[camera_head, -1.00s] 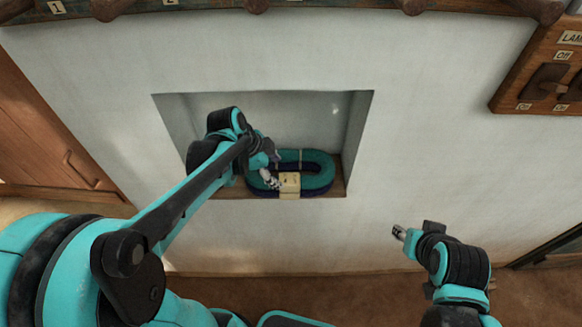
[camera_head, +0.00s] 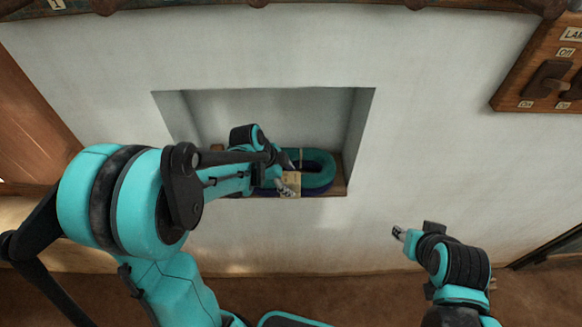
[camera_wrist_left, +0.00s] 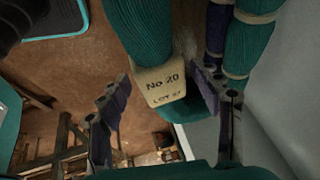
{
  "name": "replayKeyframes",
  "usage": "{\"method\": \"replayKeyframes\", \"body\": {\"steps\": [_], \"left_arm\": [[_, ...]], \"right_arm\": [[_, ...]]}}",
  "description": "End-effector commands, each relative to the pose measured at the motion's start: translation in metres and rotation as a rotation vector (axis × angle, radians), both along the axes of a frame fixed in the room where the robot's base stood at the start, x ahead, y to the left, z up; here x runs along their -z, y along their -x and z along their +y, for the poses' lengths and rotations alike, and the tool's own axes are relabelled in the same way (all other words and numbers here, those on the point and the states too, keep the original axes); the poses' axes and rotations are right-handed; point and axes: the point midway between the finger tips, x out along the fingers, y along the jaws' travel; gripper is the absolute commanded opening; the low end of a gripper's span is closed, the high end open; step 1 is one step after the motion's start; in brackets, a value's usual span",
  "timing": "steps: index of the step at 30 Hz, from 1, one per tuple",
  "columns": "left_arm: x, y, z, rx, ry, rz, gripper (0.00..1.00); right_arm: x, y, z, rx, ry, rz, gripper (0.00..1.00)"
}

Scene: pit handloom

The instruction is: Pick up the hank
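The teal hank (camera_head: 318,170) lies as an oval loop in the wall niche, with dark blue yarn showing beneath it. Its cream tag (camera_head: 291,184) hangs at the front; in the left wrist view the tag (camera_wrist_left: 160,82) reads "No 20" and "LOT", the number after it unclear. My left gripper (camera_head: 285,184) is at the front left of the hank. In the left wrist view its fingers (camera_wrist_left: 161,78) are apart, with the tagged teal strand between them. My right gripper (camera_head: 398,232) is away from the hank, low on the right, and too small to judge.
The niche (camera_head: 365,130) has side walls and a wooden sill (camera_head: 338,188). A wooden switch panel (camera_head: 535,90) is on the wall at right. A brown wooden panel (camera_head: 35,130) stands at left. The wall between niche and switch panel is clear.

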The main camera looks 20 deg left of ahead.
Motion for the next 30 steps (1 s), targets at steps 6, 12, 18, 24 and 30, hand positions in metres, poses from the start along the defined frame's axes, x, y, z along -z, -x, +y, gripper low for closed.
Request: {"method": "replayKeyframes", "body": {"steps": [6,12,18,24,30], "left_arm": [[0.000,0.000,0.000,0.000,0.000,0.000,0.09],[0.000,0.000,0.000,0.000,0.000,0.000,0.06],[-0.007,0.000,0.000,0.000,0.000,0.000,0.06],[-0.038,0.000,0.000,0.000,0.000,0.000,0.06],[-0.079,0.000,0.000,0.000,0.000,0.000,0.06]], "right_arm": [[0.000,0.000,0.000,0.000,0.000,0.000,0.40],[0.000,0.000,0.000,0.000,0.000,0.000,0.40],[-0.001,0.000,0.000,0.000,0.000,0.000,0.40],[-0.007,0.000,0.000,0.000,0.000,0.000,0.40],[-0.012,0.000,0.000,0.000,0.000,0.000,0.40]]}}
